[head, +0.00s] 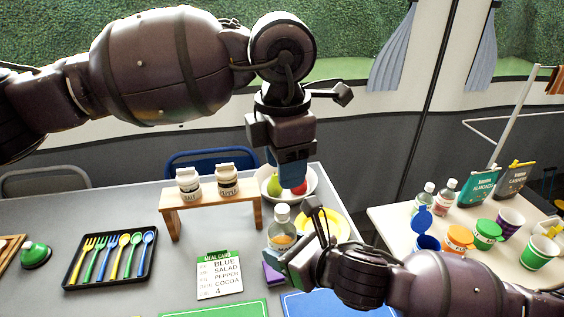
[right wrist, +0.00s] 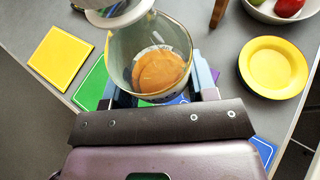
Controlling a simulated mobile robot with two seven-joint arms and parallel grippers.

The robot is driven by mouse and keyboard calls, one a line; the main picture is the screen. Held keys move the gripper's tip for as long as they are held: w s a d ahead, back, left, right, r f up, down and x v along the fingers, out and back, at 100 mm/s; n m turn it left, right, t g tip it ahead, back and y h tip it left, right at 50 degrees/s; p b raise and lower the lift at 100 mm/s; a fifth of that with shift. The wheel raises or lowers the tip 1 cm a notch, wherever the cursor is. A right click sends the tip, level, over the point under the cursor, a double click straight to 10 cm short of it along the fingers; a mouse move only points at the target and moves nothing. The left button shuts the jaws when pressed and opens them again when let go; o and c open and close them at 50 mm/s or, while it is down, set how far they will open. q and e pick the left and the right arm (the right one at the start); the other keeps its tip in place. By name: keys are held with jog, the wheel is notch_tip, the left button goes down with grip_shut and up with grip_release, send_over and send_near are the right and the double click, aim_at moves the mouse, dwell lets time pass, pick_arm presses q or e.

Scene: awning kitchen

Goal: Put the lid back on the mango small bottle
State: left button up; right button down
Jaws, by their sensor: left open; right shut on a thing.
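A small clear bottle (head: 282,228) with orange contents, probably the mango bottle, stands upright between the fingers of my right gripper (head: 287,250) in the head view. In the right wrist view the clear bottle (right wrist: 153,68) fills the gap of the right gripper (right wrist: 160,92). My left gripper (head: 288,165) is open, pointing down above and beyond the bottle, in front of the fruit bowl. No label is readable on the bottle.
A white bowl (head: 265,180) with fruit and a yellow plate (head: 338,222) are close behind and right. A wooden stand (head: 212,205) with two jars, a menu card (head: 220,274) and a cutlery tray (head: 72,284) are left. The right table (head: 390,222) holds bottles, tubs and cups.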

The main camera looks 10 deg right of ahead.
aim_at(282, 208)
pick_arm(q)
jog(key=n, duration=1.2)
jog(key=shift+a+n, duration=0.15)
jog(key=shift+n, duration=0.25)
jog(key=n, duration=0.6)
jog(key=shift+s+n+g, duration=0.1)
jog(key=shift+n+g, duration=0.2)
jog(key=shift+n, duration=0.1)
jog(key=n, duration=0.5)
jog(key=shift+n, duration=0.3)
jog(key=shift+f, duration=4.05)
